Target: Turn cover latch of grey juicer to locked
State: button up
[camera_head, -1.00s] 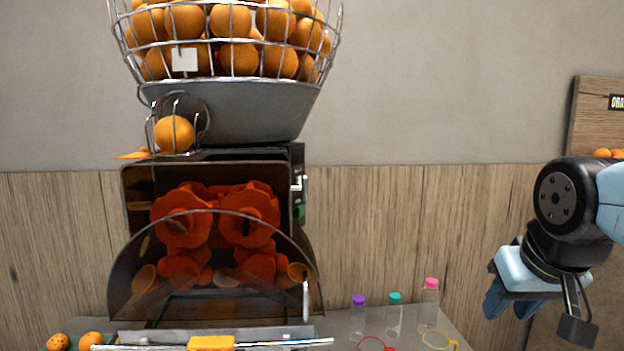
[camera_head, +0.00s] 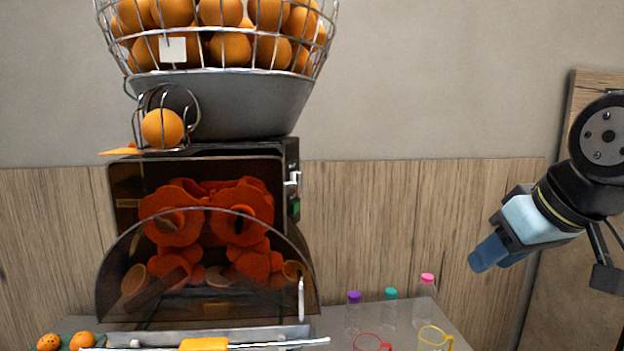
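The grey juicer (camera_head: 235,108) stands left of centre, with a wire basket of oranges on top. Its dark translucent cover (camera_head: 125,270) is in front of the orange-red pressing parts (camera_head: 240,215). A small metal latch-like part (camera_head: 293,186) shows at the upper right side of the housing, and a pale upright handle (camera_head: 301,298) is at the cover's lower right. Which of them is the cover latch, and its setting, I cannot tell for certain. My gripper (camera_head: 484,256) is at the right, well apart from the juicer, pointing down and left. Its blue fingers overlap in this view, so their opening is hidden.
Bottles with purple (camera_head: 353,297), teal (camera_head: 390,293) and pink (camera_head: 427,278) caps stand on the counter right of the juicer. Red (camera_head: 372,342) and yellow (camera_head: 436,338) rimmed cups are in front of them. The space between juicer and gripper is clear above the bottles.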

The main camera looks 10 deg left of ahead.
jog(key=w+a+r+n+g+y, duration=0.35)
jog(key=r+n+y, duration=0.45)
jog(key=r+n, duration=0.3)
jog(key=n+g+y, duration=0.2)
jog(key=n+g, duration=0.4)
send_near(294, 185)
jog(key=w+x, duration=0.1)
jog(key=x, duration=0.6)
jog(key=shift+a+f, duration=0.2)
jog(key=shift+a, duration=0.05)
jog(key=shift+s, duration=0.15)
jog(key=shift+m, duration=0.3)
grip_shut()
